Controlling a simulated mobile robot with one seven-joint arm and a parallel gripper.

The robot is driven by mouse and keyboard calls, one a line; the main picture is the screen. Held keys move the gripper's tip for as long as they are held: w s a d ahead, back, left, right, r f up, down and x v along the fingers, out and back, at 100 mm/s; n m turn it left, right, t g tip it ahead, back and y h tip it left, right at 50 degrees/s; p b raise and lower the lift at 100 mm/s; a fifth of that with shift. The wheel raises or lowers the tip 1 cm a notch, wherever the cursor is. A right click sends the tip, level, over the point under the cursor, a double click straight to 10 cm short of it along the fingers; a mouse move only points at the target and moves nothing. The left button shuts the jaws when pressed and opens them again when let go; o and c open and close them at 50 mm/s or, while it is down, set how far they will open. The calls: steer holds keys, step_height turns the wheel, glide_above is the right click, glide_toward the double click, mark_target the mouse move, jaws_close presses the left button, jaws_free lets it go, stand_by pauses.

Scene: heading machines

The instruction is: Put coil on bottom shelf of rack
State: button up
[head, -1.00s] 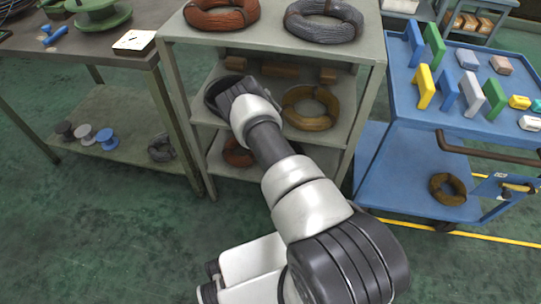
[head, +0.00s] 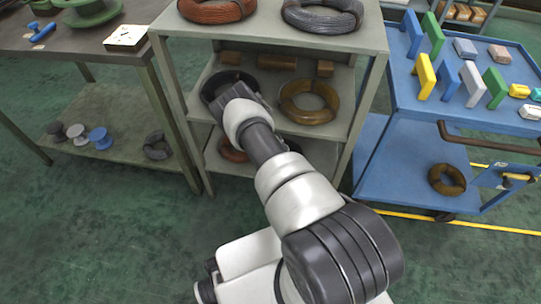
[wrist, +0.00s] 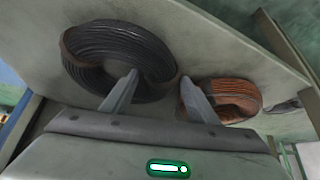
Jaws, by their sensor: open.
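The grey-green rack (head: 375,40) has a black coil (head: 208,88) on the left of its middle shelf and a brass-coloured coil (head: 310,115) to the right. A reddish coil (head: 232,154) lies on the bottom shelf (head: 320,173), partly hidden by my arm. My gripper (head: 238,91) is at the front of the black coil and covers part of it. In the wrist view my gripper (wrist: 158,86) is open. Its left finger overlaps the black coil (wrist: 115,50); I cannot tell whether they touch. The right finger overlaps a copper-coloured coil (wrist: 238,97).
The top shelf holds a copper coil (head: 217,10) and a grey coil (head: 322,14). Wooden blocks (head: 277,62) lie behind the middle-shelf coils. A blue cart (head: 400,130) stands close on the right, a workbench (head: 100,65) on the left. Open floor lies in front.

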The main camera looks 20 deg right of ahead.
steer(key=p+v, duration=0.4)
steer(key=v, duration=0.8)
steer(key=shift+s, duration=0.1)
